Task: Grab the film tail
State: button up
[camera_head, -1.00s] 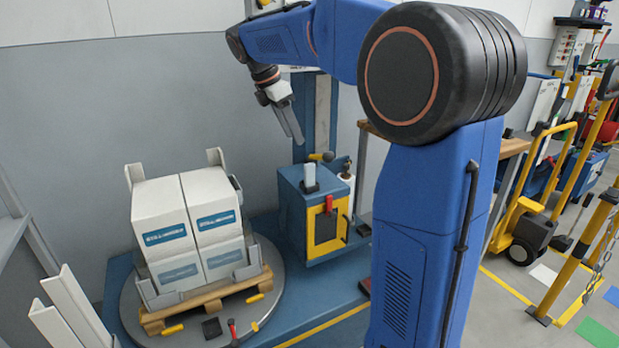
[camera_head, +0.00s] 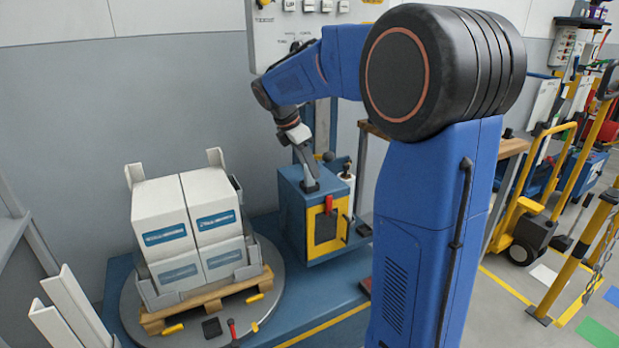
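My gripper (camera_head: 308,172) reaches down to the top of the blue cabinet (camera_head: 292,212). Its fingers are at the small dark holder on the cabinet top, where a pale upright strip, probably the film tail, stood in the earlier view. The fingers now cover that strip, so I cannot tell whether they are around it or only in front of it. The finger gap is too small to read. A white roll (camera_head: 346,184) stands at the cabinet's right side.
White cartons (camera_head: 163,222) sit on a wooden pallet (camera_head: 208,303) on the round turntable (camera_head: 277,290), left of the cabinet. A button panel (camera_head: 290,32) is on the column behind my arm. A yellow hand truck (camera_head: 525,205) stands at right.

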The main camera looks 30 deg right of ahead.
jog(key=shift+d+f, duration=0.2)
jog(key=shift+f, duration=0.3)
grip_shut()
jog(key=shift+r, duration=0.1)
